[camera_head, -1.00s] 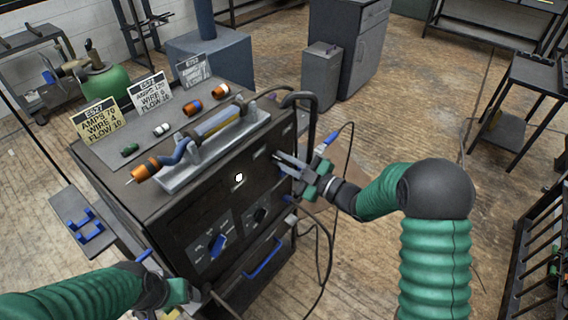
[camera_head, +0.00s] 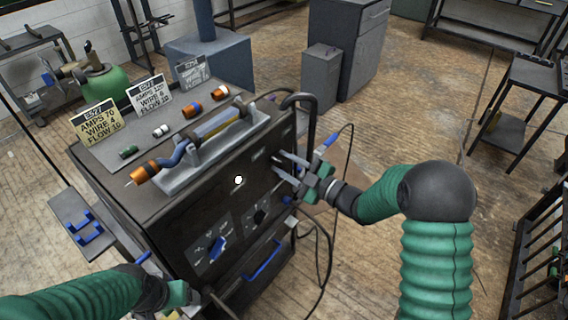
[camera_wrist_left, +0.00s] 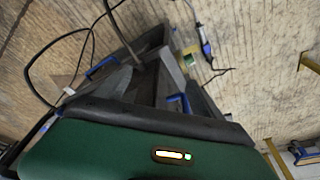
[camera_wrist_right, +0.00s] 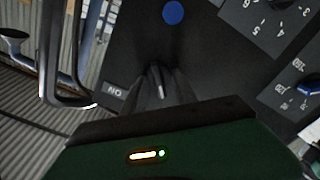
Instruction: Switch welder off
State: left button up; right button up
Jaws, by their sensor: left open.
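The welder is a dark box (camera_head: 188,205) with dials and a blue knob (camera_head: 217,247) on its front panel. My right gripper (camera_head: 276,163) is at the upper right of this panel. The right wrist view shows its fingers (camera_wrist_right: 163,78) close together at the panel, with a small light metal piece between them, perhaps a switch lever. Whether they grip it is unclear. An upside-down "ON" label (camera_wrist_right: 115,91) is beside them. My left gripper (camera_head: 190,296) is low by the welder's near corner; its fingers (camera_wrist_left: 155,78) are apart and empty.
A torch lies in a grey tray (camera_head: 190,168) on the welder's top, near small parts and standing cards (camera_head: 95,117). Cables hang at the welder's right.

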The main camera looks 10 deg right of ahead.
jog(key=p+v, duration=0.1)
jog(key=v, duration=1.5)
jog(key=shift+d, duration=0.25)
jog(key=shift+s, duration=0.15)
